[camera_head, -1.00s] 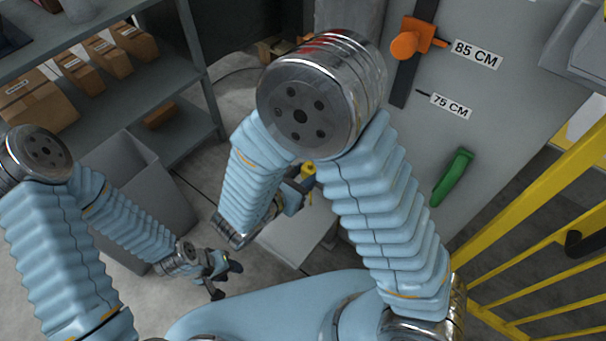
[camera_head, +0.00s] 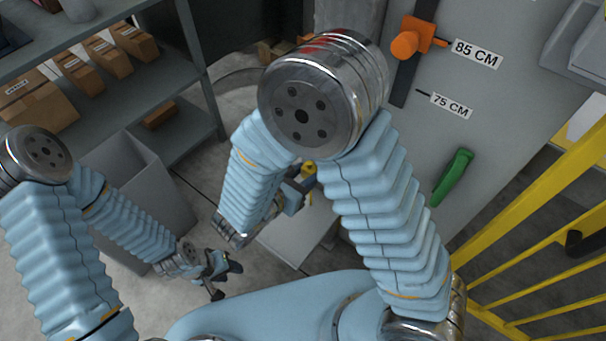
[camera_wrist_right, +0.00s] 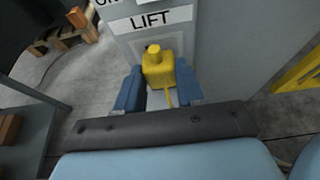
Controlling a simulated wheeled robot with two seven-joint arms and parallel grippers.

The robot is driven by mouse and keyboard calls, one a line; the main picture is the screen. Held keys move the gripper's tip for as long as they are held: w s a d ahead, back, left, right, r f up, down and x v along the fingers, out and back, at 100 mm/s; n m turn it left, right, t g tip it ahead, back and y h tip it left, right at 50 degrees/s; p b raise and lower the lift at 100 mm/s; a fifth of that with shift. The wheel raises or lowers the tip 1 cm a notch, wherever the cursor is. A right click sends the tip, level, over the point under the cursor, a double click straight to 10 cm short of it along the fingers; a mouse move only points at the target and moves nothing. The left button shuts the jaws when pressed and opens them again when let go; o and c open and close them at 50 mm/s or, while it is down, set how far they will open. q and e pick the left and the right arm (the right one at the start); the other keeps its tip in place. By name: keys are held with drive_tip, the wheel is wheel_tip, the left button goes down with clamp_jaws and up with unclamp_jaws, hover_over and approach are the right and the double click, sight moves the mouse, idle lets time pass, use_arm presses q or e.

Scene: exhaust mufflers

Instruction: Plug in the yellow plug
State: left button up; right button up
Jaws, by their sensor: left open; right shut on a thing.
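The yellow plug (camera_wrist_right: 157,72) is between the fingers of my right gripper (camera_wrist_right: 158,88) in the right wrist view, with a yellow cord hanging from its lower end. The gripper is shut on it. A sign reading LIFT (camera_wrist_right: 150,20) is just beyond the plug on a grey cabinet. In the head view my right gripper (camera_head: 300,188) and a bit of the yellow plug (camera_head: 309,168) show between my right arm links. My left gripper (camera_head: 222,280) is open and empty, low at the left.
A grey cabinet (camera_head: 490,110) with an orange handle (camera_head: 406,42) and a green handle (camera_head: 453,177) stands ahead. A yellow railing (camera_head: 540,200) is at the right. A shelf with boxes (camera_head: 85,65) and a grey bin (camera_head: 125,190) are at the left.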

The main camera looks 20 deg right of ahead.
drive_tip(key=shift+w+d, duration=0.25)
drive_tip(key=shift+d, duration=0.1)
drive_tip(key=o, duration=1.1)
drive_tip(key=shift+c, duration=0.2)
drive_tip(key=v, duration=1.3)
drive_tip(key=shift+s+a+r, duration=0.2)
drive_tip(key=shift+s+r, duration=0.05)
